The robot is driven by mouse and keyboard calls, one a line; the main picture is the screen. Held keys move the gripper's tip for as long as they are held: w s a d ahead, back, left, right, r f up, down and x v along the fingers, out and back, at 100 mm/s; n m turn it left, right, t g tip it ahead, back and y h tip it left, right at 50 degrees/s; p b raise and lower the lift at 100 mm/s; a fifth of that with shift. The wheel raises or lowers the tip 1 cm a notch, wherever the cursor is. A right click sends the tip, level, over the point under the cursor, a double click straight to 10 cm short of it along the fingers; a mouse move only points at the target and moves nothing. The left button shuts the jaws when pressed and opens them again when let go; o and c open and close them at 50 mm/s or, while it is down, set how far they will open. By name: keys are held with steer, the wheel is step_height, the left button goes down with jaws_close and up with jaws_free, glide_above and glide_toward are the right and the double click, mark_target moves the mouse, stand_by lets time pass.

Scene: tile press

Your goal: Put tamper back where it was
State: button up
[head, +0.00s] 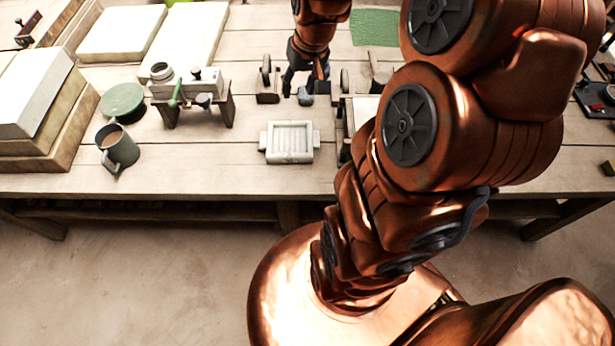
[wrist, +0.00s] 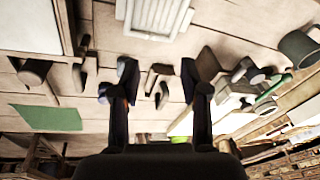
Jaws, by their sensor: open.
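My gripper (head: 305,88) is open, low over the far middle of the table in the head view. In the wrist view its two fingers (wrist: 158,85) stand wide apart with nothing clasped between them. Small wooden upright pieces (wrist: 158,75) show in the gap, on the tabletop. A piece with a short round wooden handle (head: 379,73), perhaps the tamper, stands right of my gripper; it also shows at the left of the wrist view (wrist: 33,72). I cannot tell for certain which piece is the tamper. My arm hides part of this area.
A pale tray-like mould (head: 290,142) lies in front of my gripper. A bench with a white machine (head: 190,88), a green mug (head: 117,148) and a green disc (head: 122,102) stand further left. A green mat (head: 374,27) lies behind.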

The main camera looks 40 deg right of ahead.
steer(key=s+a+r+n+g, duration=0.1)
steer(key=s+a+g, duration=0.1)
steer(key=s+a, duration=0.5)
steer(key=s+a+r+n+g+h, duration=0.1)
steer(key=s+a, duration=0.6)
steer(key=s, duration=0.7)
steer(key=shift+s+a+r+n+g, duration=0.15)
steer(key=shift+s+r+n+g, duration=0.25)
steer(key=shift+r+n+g, duration=0.3)
steer(key=shift+s+f, duration=0.1)
steer(key=shift+f, duration=0.1)
